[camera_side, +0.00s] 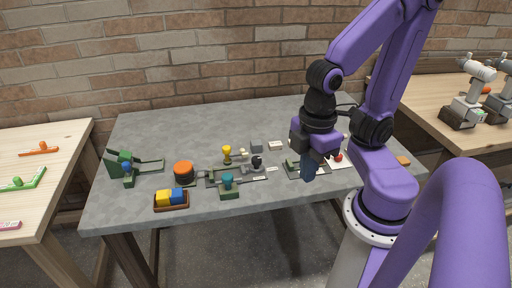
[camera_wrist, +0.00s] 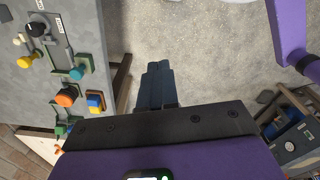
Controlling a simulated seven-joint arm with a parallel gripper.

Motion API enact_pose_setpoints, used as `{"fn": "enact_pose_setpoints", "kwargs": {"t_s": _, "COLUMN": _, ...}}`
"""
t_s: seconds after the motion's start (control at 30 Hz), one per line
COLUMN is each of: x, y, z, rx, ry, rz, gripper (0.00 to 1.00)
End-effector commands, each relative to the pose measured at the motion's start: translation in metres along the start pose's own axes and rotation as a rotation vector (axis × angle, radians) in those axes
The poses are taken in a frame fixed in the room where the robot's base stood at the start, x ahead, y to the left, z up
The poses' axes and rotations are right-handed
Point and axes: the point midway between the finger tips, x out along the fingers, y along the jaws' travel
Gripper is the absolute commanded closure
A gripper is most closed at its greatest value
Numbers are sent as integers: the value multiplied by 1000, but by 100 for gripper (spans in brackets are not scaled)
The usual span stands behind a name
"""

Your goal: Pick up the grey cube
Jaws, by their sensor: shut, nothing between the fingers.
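My gripper (camera_side: 309,173) is to the right of the cube and nearer the front edge, pointing down, apart from the cube. Its dark blue fingers are together and hold nothing. In the wrist view my gripper (camera_wrist: 158,68) is over the floor beyond the table's edge, with the tabletop at the left.
Several things crowd the table: a yellow knob (camera_side: 227,152), an orange-topped cylinder (camera_side: 184,172), a tray with yellow and blue blocks (camera_side: 171,204), a teal-topped piece (camera_side: 228,184) and a green fixture (camera_side: 125,165).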

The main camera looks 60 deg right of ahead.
Motion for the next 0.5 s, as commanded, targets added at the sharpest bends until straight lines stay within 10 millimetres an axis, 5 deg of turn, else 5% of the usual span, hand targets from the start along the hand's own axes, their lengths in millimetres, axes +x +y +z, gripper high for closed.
{"fn": "enact_pose_setpoints", "kwargs": {"t_s": 0.07, "x": 0, "y": 0, "z": 0, "rx": 0, "ry": 0, "rz": 0, "gripper": 100}}
{"fn": "enact_pose_setpoints", "kwargs": {"t_s": 0.3, "x": 0, "y": 0, "z": 0, "rx": 0, "ry": 0, "rz": 0, "gripper": 28}}
{"fn": "enact_pose_setpoints", "kwargs": {"t_s": 0.5, "x": 0, "y": 0, "z": 0, "rx": 0, "ry": 0, "rz": 0, "gripper": 28}}
